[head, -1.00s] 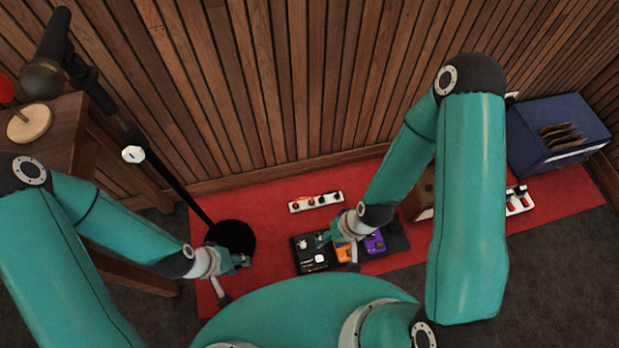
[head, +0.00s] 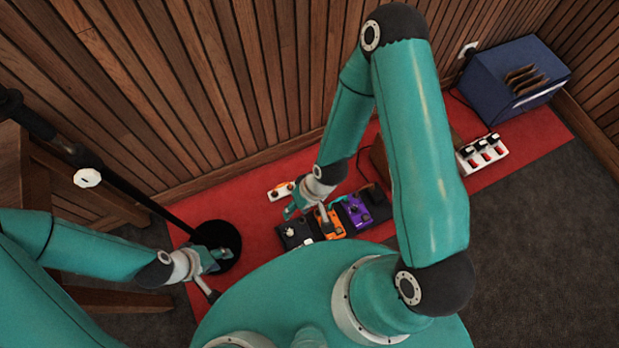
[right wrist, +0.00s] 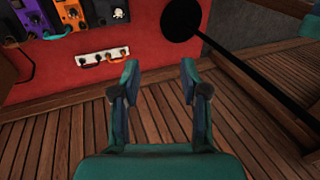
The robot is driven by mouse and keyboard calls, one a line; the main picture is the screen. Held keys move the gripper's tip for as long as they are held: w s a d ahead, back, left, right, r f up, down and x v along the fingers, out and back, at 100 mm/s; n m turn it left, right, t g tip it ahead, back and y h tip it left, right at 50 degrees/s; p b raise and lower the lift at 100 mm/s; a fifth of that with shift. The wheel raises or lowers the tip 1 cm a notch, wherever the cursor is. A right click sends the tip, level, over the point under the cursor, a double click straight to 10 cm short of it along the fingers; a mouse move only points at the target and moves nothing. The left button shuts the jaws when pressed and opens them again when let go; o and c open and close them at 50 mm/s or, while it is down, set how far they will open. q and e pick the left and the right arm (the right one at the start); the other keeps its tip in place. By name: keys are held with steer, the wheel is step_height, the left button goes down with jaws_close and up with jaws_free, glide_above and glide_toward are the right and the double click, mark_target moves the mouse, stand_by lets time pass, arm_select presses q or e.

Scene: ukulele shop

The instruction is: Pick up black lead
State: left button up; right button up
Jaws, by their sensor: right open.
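A thin dark line that looks like a black lead (head: 452,95) runs below the wall outlet, left of the blue crate, in the head view. I cannot tell its ends. A white power strip (head: 482,153) with black plugs lies near it on the red mat. My right gripper (head: 308,216) is open and empty, above the pedals and well left of that strip. My left gripper (head: 215,273) looks open and empty beside the black round base.
Pedals, orange (head: 330,224) and purple (head: 356,211) among them, sit on a dark board. A small white strip (head: 280,191) lies behind them. A blue crate (head: 512,78) stands at the right. A black stand base (head: 218,238) is at left. Grey floor at right is clear.

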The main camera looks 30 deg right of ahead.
steer(key=w+d+f+n+b, duration=0.2)
steer(key=w+f+n+b, duration=0.2)
steer(key=w+f+b, duration=0.4)
steer(key=w+d+f+n+b, duration=0.2)
steer(key=w+f+n+b, duration=0.3)
steer(key=f, duration=0.6)
steer(key=w+d+f+n+t+h+b, duration=0.1)
steer(key=w+d+f+n+h+b, duration=0.1)
steer(key=w+d+f+n+b, duration=0.4)
steer(key=w+d+f+n+h+b, duration=0.25)
steer(key=w+d+f+b, duration=0.25)
steer(key=d+f+b, duration=0.5)
steer(key=w+f+b, duration=0.1)
steer(key=f+b, duration=0.2)
steer(key=f, duration=0.2)
steer(key=w+a+f+b, duration=0.1)
steer(key=f+b, duration=0.2)
steer(key=f, duration=0.3)
steer(key=w+a+f+b, duration=0.1)
steer(key=f+b, duration=0.2)
steer(key=f, duration=0.2)
steer(key=shift+w+a+f, duration=0.15)
steer(key=shift+w+f, duration=0.15)
steer(key=shift+f, duration=0.1)
steer(key=shift+r, duration=0.1)
jaws_close()
